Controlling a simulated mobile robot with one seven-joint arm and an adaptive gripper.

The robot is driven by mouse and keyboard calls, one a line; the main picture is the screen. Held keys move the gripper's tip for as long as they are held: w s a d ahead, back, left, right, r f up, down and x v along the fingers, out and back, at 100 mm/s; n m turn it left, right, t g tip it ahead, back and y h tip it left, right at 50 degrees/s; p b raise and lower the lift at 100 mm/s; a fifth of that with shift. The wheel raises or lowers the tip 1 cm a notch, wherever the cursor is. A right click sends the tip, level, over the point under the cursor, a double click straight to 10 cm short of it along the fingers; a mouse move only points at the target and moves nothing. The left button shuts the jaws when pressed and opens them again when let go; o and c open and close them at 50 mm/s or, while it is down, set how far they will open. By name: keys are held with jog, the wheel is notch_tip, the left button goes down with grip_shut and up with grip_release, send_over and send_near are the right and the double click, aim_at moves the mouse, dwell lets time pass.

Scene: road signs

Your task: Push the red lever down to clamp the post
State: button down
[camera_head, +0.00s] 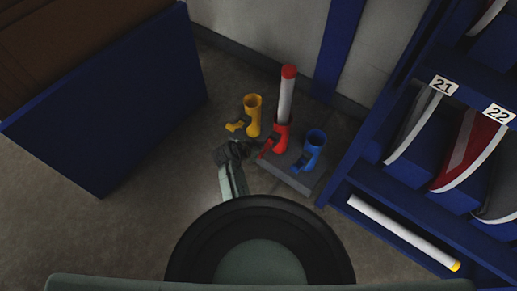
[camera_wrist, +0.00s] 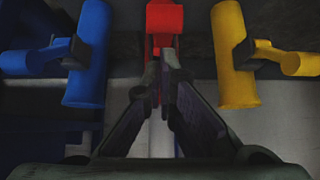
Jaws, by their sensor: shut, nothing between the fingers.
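The red holder (camera_head: 282,134) stands on a grey base between a yellow and a blue one. A white post (camera_head: 285,100) with a red cap stands upright in it. The red lever (camera_head: 267,147) sticks out on the side facing my gripper (camera_head: 232,152). In the wrist view the lever's red grip (camera_wrist: 165,17) is at top centre, just beyond my fingertips (camera_wrist: 161,68). My gripper is shut and empty, close to the lever; I cannot tell whether it touches. The fingers hide much of the red holder in the wrist view.
The yellow holder (camera_head: 253,106) and blue holder (camera_head: 315,142) are empty, each with its own side lever. A blue rack (camera_head: 352,172) with signs and a white post (camera_head: 405,232) stands right. A blue panel (camera_head: 110,110) stands left. Floor between is clear.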

jog(key=shift+f, duration=0.75)
jog(key=shift+s+a+f+b, duration=0.25)
jog(key=shift+s+f+b, duration=0.1)
jog(key=shift+f+b, duration=0.25)
jog(key=shift+s+a+f+b, duration=0.3)
jog(key=shift+f+b, duration=0.2)
jog(key=shift+f, duration=0.15)
jog(key=shift+d, duration=0.1)
